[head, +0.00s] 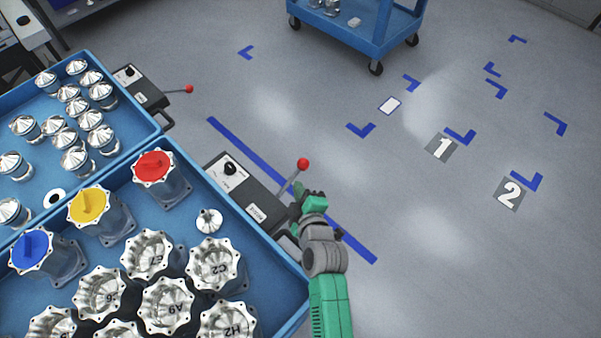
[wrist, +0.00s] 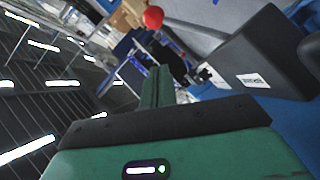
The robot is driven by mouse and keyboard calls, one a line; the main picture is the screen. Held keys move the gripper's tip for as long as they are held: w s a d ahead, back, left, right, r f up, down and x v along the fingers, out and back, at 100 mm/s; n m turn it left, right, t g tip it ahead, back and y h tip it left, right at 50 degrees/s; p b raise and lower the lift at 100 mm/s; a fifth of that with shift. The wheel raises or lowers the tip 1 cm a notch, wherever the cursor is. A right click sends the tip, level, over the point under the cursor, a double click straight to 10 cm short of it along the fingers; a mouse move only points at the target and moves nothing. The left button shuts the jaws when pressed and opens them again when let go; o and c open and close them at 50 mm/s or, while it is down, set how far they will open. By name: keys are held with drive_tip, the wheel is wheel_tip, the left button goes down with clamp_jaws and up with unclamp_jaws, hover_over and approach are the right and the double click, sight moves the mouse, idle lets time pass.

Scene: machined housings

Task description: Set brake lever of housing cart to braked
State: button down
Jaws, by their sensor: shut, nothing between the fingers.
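The housing cart (head: 290,318) is the blue tray cart at lower left in the head view, holding several silver housings. On its right side is a dark brake box (head: 236,188) with a black dial and white labels. The brake lever (head: 291,181) sticks out from the box toward the upper right and ends in a red knob (head: 303,163). My green gripper (head: 299,189) is shut and empty, close beside the lever, just below the knob. In the wrist view the red knob (wrist: 153,17) lies just beyond the finger (wrist: 157,88); whether they touch I cannot tell.
Another blue cart (head: 345,35) stands at the back. The floor with blue corner marks and plates 1 and 2 is clear at right.

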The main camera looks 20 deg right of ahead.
sight(293, 177)
drive_tip(key=w+d+f+b, duration=0.3)
drive_tip(key=w+f, duration=0.1)
drive_tip(key=w, duration=0.3)
drive_tip(key=shift+d, duration=0.25)
drive_tip(key=shift+f, duration=0.1)
